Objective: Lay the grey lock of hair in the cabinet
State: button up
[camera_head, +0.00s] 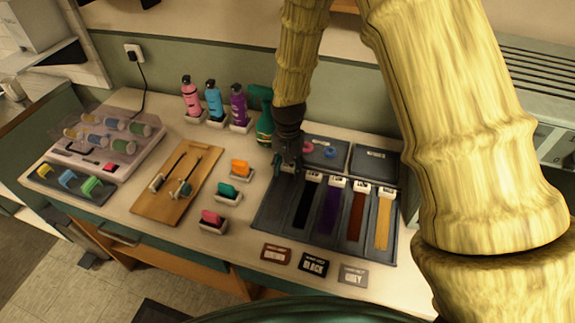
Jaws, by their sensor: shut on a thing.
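My gripper (288,161) points down at the far left end of the dark swatch tray (268,215) on the counter. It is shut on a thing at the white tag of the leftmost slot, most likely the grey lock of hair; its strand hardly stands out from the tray. Beside it lie a black lock (306,204), a purple lock (330,212), a red-brown lock (356,218) and a blond lock (383,222), each with a white tag. A pale unit with a slatted top (535,85) stands at right; I cannot tell whether it is the cabinet.
Pink (191,98), blue (213,101) and purple bottles (238,106) and a green spray bottle (262,115) stand behind. My arm covers much of the right side.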

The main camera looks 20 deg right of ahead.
jog(key=shift+f, duration=0.2)
jog(key=shift+f, duration=0.35)
jog(key=o, duration=1)
jog(key=shift+o, duration=0.2)
